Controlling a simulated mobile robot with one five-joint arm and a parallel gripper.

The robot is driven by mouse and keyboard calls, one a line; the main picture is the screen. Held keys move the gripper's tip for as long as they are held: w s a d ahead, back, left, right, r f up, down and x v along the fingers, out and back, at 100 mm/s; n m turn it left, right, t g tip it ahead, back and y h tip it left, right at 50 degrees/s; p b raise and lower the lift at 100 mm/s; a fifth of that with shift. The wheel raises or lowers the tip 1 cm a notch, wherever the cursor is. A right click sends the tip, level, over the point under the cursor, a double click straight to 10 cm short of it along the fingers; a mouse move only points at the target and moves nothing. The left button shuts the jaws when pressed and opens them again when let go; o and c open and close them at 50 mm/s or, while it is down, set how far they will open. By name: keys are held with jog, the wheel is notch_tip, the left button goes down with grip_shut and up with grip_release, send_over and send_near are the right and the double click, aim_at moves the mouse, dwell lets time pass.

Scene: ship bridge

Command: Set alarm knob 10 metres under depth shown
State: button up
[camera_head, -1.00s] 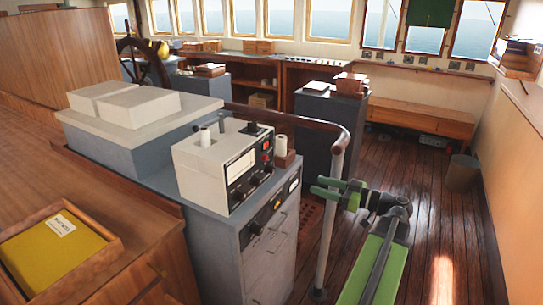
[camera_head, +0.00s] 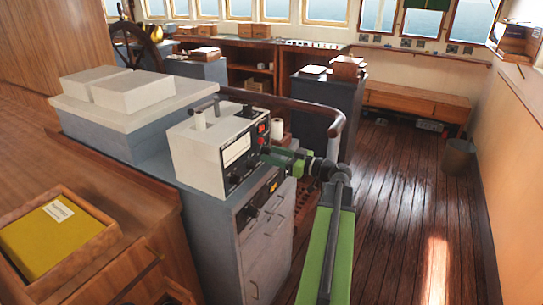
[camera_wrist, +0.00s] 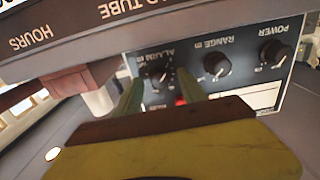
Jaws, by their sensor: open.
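The depth sounder (camera_head: 205,148) is a pale box with a dark front panel, standing on a grey cabinet. In the wrist view its panel appears upside down, with the alarm knob (camera_wrist: 157,76), the range knob (camera_wrist: 216,65) and the power knob (camera_wrist: 274,52) in a row. My green gripper (camera_head: 272,156) reaches the panel from the right. In the wrist view my gripper (camera_wrist: 160,88) is open, its fingers on either side of the alarm knob. I cannot tell if they touch it. The knob's setting and the depth reading are not legible.
A wooden handrail (camera_head: 290,106) on a post runs close behind the sounder and my arm. Below the panel, the grey cabinet (camera_head: 215,245) has more knobs and drawers. A yellow book (camera_head: 48,238) lies in a wooden tray at left. The plank floor (camera_head: 400,220) at right is clear.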

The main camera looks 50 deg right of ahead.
jog(key=shift+w+a, duration=0.1)
jog(key=shift+w, duration=0.25)
